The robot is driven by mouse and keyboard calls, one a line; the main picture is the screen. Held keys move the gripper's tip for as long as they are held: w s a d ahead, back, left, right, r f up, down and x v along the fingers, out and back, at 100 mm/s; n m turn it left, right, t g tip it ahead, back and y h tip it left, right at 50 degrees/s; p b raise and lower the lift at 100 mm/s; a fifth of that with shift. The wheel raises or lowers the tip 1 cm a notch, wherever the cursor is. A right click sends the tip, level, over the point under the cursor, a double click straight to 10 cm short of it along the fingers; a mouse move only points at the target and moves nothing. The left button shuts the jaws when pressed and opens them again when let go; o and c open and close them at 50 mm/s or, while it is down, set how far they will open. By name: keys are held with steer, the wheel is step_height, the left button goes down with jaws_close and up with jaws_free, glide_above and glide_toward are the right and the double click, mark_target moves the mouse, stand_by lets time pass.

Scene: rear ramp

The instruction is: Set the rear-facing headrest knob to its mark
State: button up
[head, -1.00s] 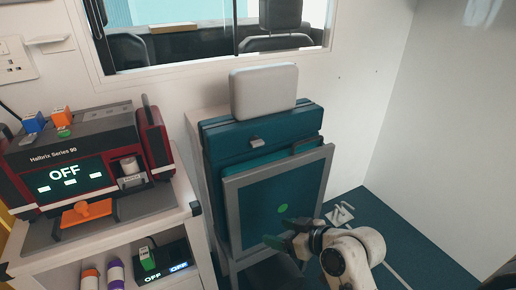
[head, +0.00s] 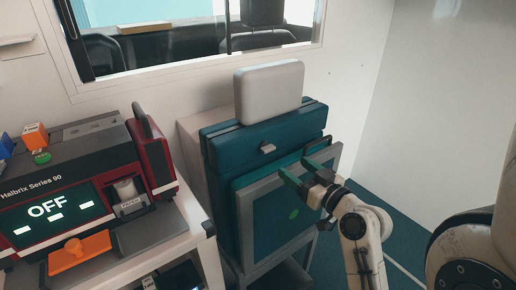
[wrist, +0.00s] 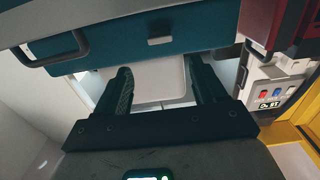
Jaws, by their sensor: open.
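The grey headrest (head: 269,92) stands upright on top of the teal seat back (head: 265,133). A small pale knob (head: 267,147) sticks out of the teal face below the headrest. It also shows in the wrist view (wrist: 161,41), above the gap between my fingers. I cannot make out a mark beside it. My gripper (head: 298,171) is open and empty, in front of the seat back, to the right of the knob and lower, apart from it. In the wrist view my fingers (wrist: 163,88) frame the pale headrest (wrist: 160,75).
A grey-framed teal panel (head: 282,212) sits below the knob, with a dark handle (head: 316,157) at its upper right. A red and black device reading OFF (head: 75,190) stands on a white cabinet at left. A window is behind; floor is free at right.

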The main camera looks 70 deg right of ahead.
mark_target(271, 150)
steer(key=p+x, duration=0.2)
steer(key=x, duration=0.9)
steer(key=shift+a+p, duration=0.15)
steer(key=shift+p, duration=0.2)
steer(key=shift+c, duration=0.5)
steer(key=c, duration=1)
steer(key=shift+o, duration=0.2)
